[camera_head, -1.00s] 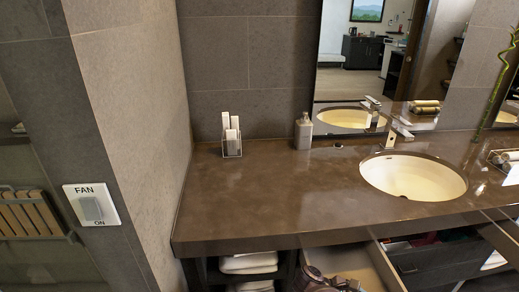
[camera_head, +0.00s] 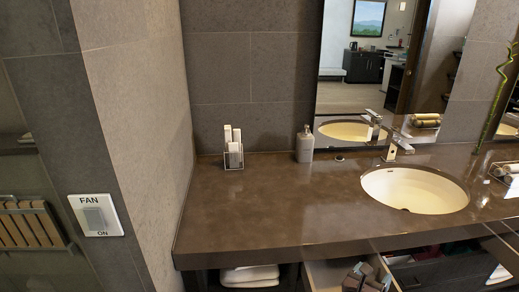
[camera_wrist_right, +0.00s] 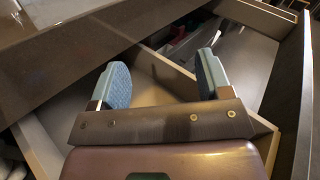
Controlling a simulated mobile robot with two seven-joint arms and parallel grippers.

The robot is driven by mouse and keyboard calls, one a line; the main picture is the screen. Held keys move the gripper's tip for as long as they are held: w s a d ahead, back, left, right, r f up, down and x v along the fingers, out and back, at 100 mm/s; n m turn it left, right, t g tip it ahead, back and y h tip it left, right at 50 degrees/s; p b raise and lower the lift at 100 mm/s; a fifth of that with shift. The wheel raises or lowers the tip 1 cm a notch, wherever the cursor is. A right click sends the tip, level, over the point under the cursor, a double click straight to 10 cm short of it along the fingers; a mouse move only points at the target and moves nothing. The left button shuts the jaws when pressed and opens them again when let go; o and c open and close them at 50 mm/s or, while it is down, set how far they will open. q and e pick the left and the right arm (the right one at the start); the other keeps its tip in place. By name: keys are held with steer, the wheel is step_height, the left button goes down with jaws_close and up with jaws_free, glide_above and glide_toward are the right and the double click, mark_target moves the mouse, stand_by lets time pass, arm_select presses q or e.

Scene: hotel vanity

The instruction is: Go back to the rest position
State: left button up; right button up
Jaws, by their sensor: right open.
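My right gripper shows at the bottom edge of the head view (camera_head: 366,279), low in front of the counter by an open drawer (camera_head: 322,275). In the right wrist view its two blue-grey padded fingers (camera_wrist_right: 164,80) are spread wide with nothing between them. Behind the fingers are the drawer's walls and floor. My left gripper is not in view.
The brown counter (camera_head: 270,205) holds a white basin (camera_head: 415,190), a soap dispenser (camera_head: 305,145) and a small holder (camera_head: 234,155). Another drawer (camera_head: 440,262) is open at right with items inside. A tiled wall (camera_head: 150,130) bounds the left side.

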steer(key=s+a+r+n+t+y, duration=0.1)
steer(key=s+a+r+n+y, duration=0.3)
steer(key=n+y, duration=0.75)
steer(key=s+a+r+n+t+y, duration=0.15)
steer(key=s+a+n+y, duration=0.4)
steer(key=n, duration=1.25)
steer(key=s+d+n+g+h, duration=0.3)
steer(key=s+n+g, duration=0.3)
steer(key=s, duration=0.5)
steer(key=s+d+n+g+h, duration=0.25)
steer(key=s+n+g, duration=0.35)
steer(key=s, duration=0.5)
steer(key=w+f+n+t, duration=0.1)
steer(key=w+f+t, duration=0.6)
steer(key=f, duration=0.3)
steer(key=shift+f+n+t+y, duration=0.15)
steer(key=shift+n+t+y, duration=0.25)
steer(key=shift+t, duration=0.35)
